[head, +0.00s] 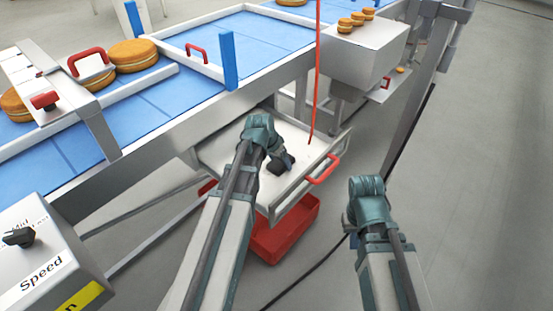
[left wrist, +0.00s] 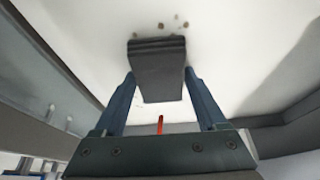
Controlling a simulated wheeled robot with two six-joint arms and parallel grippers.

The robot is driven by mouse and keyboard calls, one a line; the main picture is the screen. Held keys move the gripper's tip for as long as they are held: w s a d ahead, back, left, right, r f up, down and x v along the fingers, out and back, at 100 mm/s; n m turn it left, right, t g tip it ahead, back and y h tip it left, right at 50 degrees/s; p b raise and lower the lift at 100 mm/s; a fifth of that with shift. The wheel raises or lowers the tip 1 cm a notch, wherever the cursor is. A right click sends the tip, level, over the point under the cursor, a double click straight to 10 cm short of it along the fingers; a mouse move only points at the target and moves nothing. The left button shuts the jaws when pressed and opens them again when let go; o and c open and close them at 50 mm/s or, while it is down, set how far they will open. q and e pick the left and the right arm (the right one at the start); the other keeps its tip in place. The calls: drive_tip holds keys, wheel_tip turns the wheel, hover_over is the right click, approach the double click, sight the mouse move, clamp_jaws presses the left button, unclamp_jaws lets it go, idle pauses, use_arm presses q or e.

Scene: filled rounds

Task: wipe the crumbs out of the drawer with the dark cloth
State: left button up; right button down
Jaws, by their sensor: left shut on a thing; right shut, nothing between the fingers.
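The open drawer (head: 309,152) has a pale floor and a red handle on its front, below the conveyor. My left gripper (head: 283,163) reaches down into it. In the left wrist view the gripper (left wrist: 157,88) is shut on the dark cloth (left wrist: 158,75), which looks folded, close to the pale drawer floor (left wrist: 230,50). Whether the cloth touches the floor is hard to tell. Several small brown crumbs (left wrist: 176,17) lie just beyond the cloth. My right gripper (head: 351,232) is shut and empty, right of the drawer, mostly hidden by its wrist.
A blue conveyor (head: 190,95) with large filled rounds (head: 133,55) runs behind the drawer. A red bin (head: 285,238) stands under it. A thin red cord (head: 316,75) hangs above it. A box (head: 365,55) bears small rounds at back right. Floor at right is clear.

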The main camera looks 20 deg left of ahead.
sight(285, 174)
use_arm(q)
drive_tip(key=shift+s+d, duration=0.35)
drive_tip(key=shift+d, duration=0.5)
drive_tip(key=shift+s+d, duration=0.3)
drive_tip(key=shift+d, duration=0.5)
drive_tip(key=shift+s+d, duration=0.35)
drive_tip(key=shift+d, duration=0.45)
drive_tip(key=shift+s+d, duration=0.35)
drive_tip(key=shift+d, duration=0.45)
drive_tip(key=shift+s+a, duration=0.2)
drive_tip(key=shift+s, duration=0.4)
drive_tip(key=shift+s+a, duration=0.2)
drive_tip(key=shift+s, duration=0.4)
drive_tip(key=shift+a, duration=0.1)
drive_tip(key=shift+a, duration=0.1)
drive_tip(key=shift+w+a+r, duration=0.1)
drive_tip(key=shift+w+a, duration=0.25)
drive_tip(key=shift+a, duration=0.4)
drive_tip(key=shift+w+a, duration=0.35)
drive_tip(key=shift+a, duration=0.45)
